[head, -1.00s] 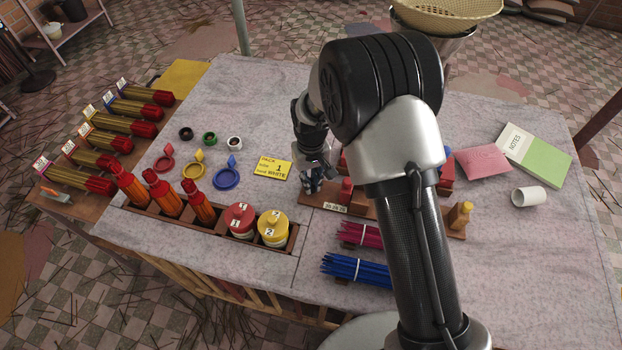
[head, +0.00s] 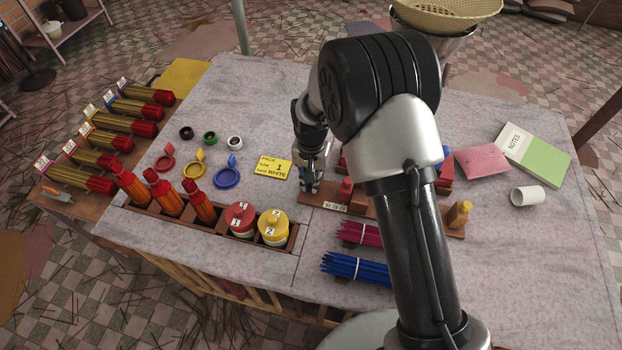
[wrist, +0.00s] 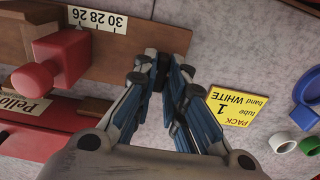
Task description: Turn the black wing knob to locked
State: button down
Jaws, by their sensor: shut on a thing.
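My gripper (head: 309,188) is low at the left end of a small wooden base (head: 359,210), left of a red block (head: 346,190). In the wrist view my gripper (wrist: 165,66) has its two blue-padded fingers close together over the wooden base (wrist: 240,45). It is shut on a small dark thing between the fingertips, which fits the black wing knob. The fingers hide most of it, so its wing direction and any lock marking cannot be read. The red block (wrist: 46,84) is to the left in the wrist view.
A number strip (wrist: 97,19) is on the wooden base. A yellow card (head: 273,167) lies left of my gripper, near a blue ring (head: 227,179). Pink sticks (head: 360,234) and blue sticks (head: 357,268) lie in front.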

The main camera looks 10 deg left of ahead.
dwell(0.4)
jog(key=c, duration=1.6)
grip_release()
jog(key=shift+c, duration=0.2)
notch_tip(320, 180, up, 12)
jog(key=shift+d+r, duration=0.1)
